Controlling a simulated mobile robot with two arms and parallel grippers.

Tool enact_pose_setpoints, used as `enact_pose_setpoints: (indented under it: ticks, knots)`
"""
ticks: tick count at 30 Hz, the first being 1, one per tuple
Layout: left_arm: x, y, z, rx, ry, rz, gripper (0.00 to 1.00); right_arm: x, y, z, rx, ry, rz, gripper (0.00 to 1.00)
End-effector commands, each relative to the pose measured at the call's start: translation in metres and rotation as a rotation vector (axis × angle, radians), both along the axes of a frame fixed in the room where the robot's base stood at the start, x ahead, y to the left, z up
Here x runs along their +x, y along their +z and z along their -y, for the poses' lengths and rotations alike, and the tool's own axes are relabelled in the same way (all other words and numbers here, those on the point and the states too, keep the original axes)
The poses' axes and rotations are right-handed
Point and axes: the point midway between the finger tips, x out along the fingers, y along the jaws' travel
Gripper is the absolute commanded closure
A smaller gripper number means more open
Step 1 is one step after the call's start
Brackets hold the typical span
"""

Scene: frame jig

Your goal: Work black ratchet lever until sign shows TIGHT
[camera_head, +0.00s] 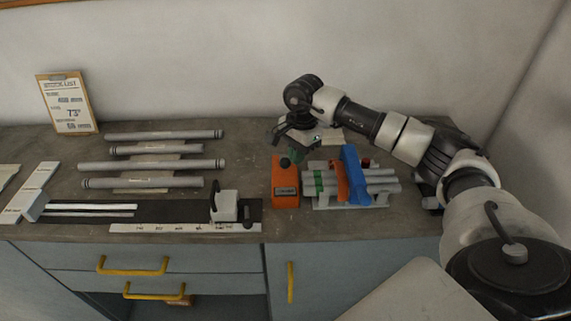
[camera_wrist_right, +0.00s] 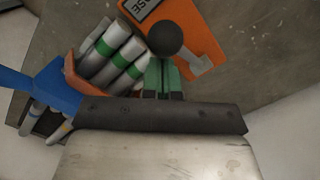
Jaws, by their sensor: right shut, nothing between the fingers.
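The ratchet unit is an orange block (camera_head: 285,185) with a small dark sign (camera_head: 285,191). In the right wrist view the sign (camera_wrist_right: 146,7) is cut off by the frame, and its visible letters end in "SE". The lever's round black knob (camera_head: 285,162) stands over the block's far end; it shows large in the wrist view (camera_wrist_right: 165,38), beside a grey pointed piece. My right gripper (camera_head: 296,154) has green fingertips, shut and empty. They also show in the wrist view (camera_wrist_right: 162,75), close by the knob; I cannot tell whether they touch it. My left gripper is not in view.
Right of the block, grey tubes with green bands (camera_head: 381,187) lie in a rack with a blue upright (camera_head: 355,175) and an orange strap (camera_head: 341,181). More grey tubes (camera_head: 150,165) lie left. A measuring jig (camera_head: 185,228) runs along the front edge. A clipboard (camera_head: 67,103) leans at the wall.

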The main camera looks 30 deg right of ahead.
Motion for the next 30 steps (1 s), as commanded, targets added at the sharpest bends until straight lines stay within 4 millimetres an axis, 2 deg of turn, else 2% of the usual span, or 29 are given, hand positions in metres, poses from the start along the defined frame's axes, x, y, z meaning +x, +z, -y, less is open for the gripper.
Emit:
enact_pose_setpoints:
  ticks: [8, 11, 21, 25, 30]
  knots:
    - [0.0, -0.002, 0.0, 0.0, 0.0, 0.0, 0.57, 0.001, 0.007, 0.0, -0.001, 0.001, 0.002, 1.0]
    - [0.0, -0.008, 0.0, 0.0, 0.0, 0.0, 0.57, 0.001, 0.021, 0.002, 0.0, 0.0, 0.005, 1.0]
    - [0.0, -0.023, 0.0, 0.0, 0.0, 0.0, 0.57, 0.003, 0.087, 0.009, 0.002, 0.001, 0.004, 1.0]
    - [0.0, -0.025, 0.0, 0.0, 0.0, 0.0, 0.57, 0.003, 0.101, 0.011, 0.001, 0.0, 0.002, 1.0]
    - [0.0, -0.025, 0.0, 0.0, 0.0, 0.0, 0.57, 0.003, 0.107, 0.012, 0.001, 0.0, -0.001, 1.0]
